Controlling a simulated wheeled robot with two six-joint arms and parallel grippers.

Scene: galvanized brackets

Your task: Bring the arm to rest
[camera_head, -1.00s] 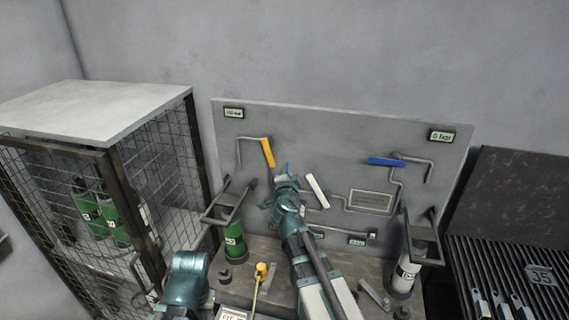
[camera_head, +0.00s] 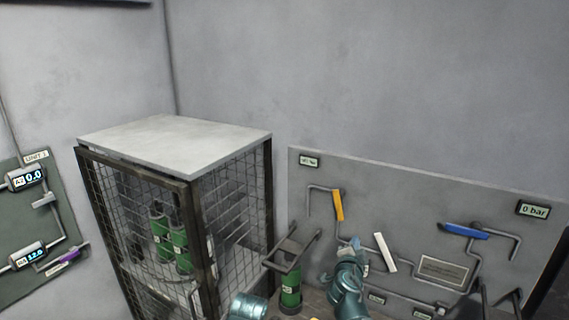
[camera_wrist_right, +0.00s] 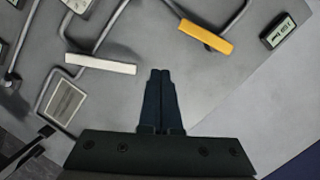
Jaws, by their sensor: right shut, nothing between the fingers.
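My right gripper (camera_head: 349,243) is in front of the grey pipe panel (camera_head: 420,180), between the yellow lever and the white lever. In the right wrist view its two dark fingers (camera_wrist_right: 160,75) are shut together with nothing between them, and the panel lies beyond them. In that view the white lever (camera_wrist_right: 100,64) is to the left of the fingertips and the yellow lever (camera_wrist_right: 205,38) to the right, both apart from them. My left gripper does not show in either view.
A mesh cage (camera_head: 235,200) with green cylinders (camera_head: 162,235) stands left of the panel. Another green cylinder (camera_head: 291,290) stands by a bracket (camera_head: 290,250) near my right arm. A blue lever (camera_head: 465,231) and a "0 bar" display (camera_head: 533,210) are on the panel's right side. A gauge board (camera_head: 35,215) is far left.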

